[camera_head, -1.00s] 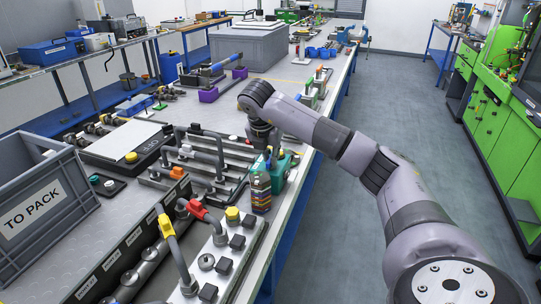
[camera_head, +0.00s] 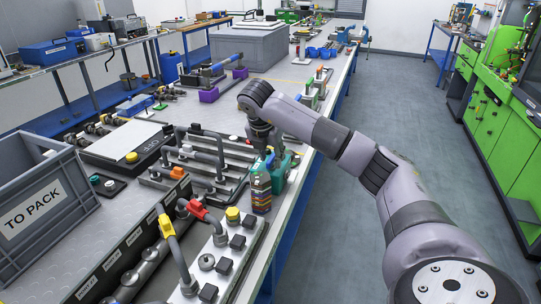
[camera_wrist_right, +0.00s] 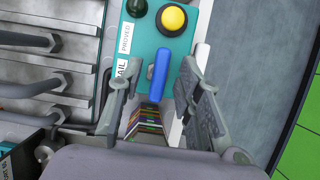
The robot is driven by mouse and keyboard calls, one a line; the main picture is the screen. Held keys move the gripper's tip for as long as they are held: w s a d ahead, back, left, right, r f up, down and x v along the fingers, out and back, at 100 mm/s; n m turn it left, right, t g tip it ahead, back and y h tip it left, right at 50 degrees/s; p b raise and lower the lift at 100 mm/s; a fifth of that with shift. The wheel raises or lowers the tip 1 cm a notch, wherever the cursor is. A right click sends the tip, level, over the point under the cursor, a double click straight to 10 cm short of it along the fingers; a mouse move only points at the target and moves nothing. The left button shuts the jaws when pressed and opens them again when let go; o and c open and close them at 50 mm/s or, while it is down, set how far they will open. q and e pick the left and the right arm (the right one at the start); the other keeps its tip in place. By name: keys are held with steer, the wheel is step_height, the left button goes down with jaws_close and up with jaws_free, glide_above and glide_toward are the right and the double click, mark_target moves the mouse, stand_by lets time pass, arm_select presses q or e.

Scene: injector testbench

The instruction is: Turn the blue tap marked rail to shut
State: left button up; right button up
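The blue tap handle (camera_wrist_right: 158,75) stands out from a teal block in the right wrist view, beside a white label of which "AIL" can be read. It points along the picture's up-down direction. My right gripper (camera_wrist_right: 161,70) is open, with one finger on each side of the handle. A gap shows on both sides, and I see no clear contact. My left gripper is not in view.
A yellow round button (camera_wrist_right: 173,19) and a dark green knob (camera_wrist_right: 137,7) sit on the teal block near the fingertips. A stack of coloured pieces (camera_head: 261,192) stands close by. Grey pipes (camera_wrist_right: 30,90) run at the left. The floor (camera_head: 330,230) right of the bench is clear.

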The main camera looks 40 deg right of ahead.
steer(key=shift+r, duration=0.1)
steer(key=v, duration=1.1)
steer(key=shift+a+r, duration=0.2)
steer(key=shift+r, duration=0.15)
steer(key=shift+s, duration=0.1)
